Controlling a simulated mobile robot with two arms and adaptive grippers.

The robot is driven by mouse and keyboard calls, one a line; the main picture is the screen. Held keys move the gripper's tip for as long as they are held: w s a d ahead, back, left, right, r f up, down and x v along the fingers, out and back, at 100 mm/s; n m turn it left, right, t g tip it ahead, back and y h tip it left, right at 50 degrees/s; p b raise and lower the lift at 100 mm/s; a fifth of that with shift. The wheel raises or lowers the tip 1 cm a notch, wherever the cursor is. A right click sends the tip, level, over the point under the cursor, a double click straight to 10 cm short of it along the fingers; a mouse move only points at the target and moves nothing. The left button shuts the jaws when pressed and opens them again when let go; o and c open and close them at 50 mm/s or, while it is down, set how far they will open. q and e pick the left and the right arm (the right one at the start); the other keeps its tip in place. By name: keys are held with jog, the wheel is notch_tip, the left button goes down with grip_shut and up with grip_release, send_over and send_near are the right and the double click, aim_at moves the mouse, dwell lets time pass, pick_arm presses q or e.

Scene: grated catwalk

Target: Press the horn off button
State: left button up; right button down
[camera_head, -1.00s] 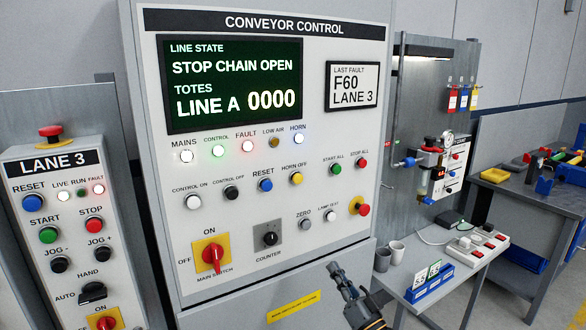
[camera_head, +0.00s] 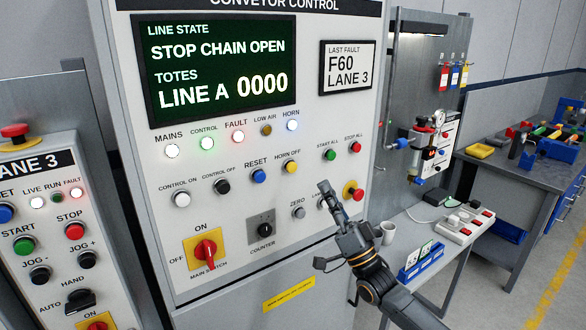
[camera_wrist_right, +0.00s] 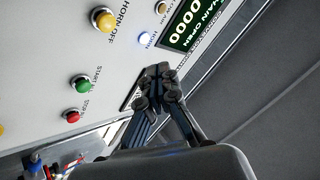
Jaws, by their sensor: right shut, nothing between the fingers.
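The yellow horn off button (camera_head: 291,167) is on the conveyor control panel (camera_head: 160,240), below the row of lamps and between the blue reset button (camera_head: 259,176) and the green start all button (camera_head: 330,155). The horn lamp (camera_head: 292,125) above it is lit bluish white. My right gripper (camera_head: 325,188) is shut and empty, in front of the panel, below and right of the horn off button and apart from it. In the right wrist view the horn off button (camera_wrist_right: 103,19) is at upper left, and the gripper's fingertips (camera_wrist_right: 160,70) are near the centre. My left gripper is out of view.
The red start-stop knob on yellow (camera_head: 352,191) sits just right of my right gripper. A Lane 3 box (camera_head: 40,215) stands at left. A side table with a cup (camera_head: 388,233), a blue holder (camera_head: 420,262) and a power strip (camera_head: 467,225) is at right.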

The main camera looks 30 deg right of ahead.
aim_at(293, 165)
jog(key=w+b, duration=0.4)
jog(key=w, duration=0.4)
jog(key=shift+w+a, duration=0.4)
jog(key=shift+w+f+b, duration=0.1)
jog(key=shift+b, duration=0.25)
dwell(0.8)
jog(key=shift+w, duration=0.35)
jog(key=shift+w+b, duration=0.8)
jog(key=shift+b, duration=0.1)
dwell(0.7)
jog(key=shift+s, duration=0.1)
jog(key=shift+s+p, duration=0.65)
jog(key=shift+s, duration=0.5)
